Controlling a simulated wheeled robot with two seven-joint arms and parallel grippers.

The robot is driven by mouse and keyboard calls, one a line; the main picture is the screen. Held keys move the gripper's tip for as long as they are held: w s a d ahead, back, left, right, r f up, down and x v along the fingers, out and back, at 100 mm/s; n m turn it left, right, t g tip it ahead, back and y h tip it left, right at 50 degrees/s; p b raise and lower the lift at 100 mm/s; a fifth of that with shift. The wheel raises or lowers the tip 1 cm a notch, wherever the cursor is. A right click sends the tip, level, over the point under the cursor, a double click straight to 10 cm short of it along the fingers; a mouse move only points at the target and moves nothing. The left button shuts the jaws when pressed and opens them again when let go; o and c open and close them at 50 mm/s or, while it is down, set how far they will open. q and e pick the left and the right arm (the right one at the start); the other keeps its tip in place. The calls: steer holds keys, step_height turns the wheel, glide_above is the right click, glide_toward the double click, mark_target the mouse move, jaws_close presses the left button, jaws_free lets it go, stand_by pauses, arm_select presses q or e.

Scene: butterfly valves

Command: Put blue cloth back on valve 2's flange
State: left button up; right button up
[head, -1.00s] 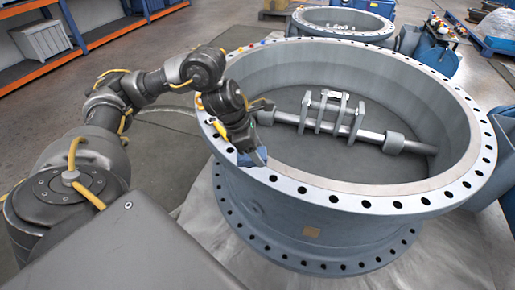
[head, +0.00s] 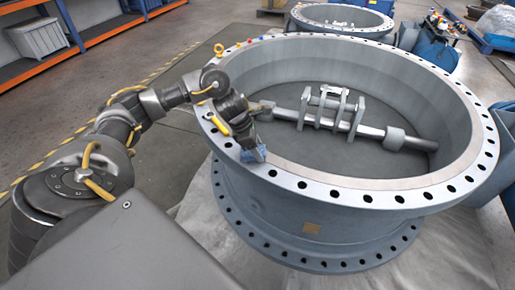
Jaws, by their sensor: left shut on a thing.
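A large grey valve body (head: 310,205) with a wide round flange (head: 352,191) full of bolt holes stands in front of me. My left gripper (head: 255,148) is over the left front part of this flange, its fingers pointing down. I cannot tell whether the cloth touches the flange. My right gripper is not in view. No number shows on the valve.
A shaft with brackets (head: 334,108) lies across the valve's inside. A second, smaller valve ring (head: 343,19) stands behind. Blue machinery (head: 436,44) is at the back right. Orange and blue shelving (head: 88,41) with a grey bin (head: 38,38) is at the back left.

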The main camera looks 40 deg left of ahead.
arm_select(q)
steer(key=shift+f, duration=0.25)
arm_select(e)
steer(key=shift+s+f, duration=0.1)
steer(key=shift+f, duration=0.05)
arm_select(q)
steer(key=o, duration=0.6)
steer(key=shift+o, duration=1.4)
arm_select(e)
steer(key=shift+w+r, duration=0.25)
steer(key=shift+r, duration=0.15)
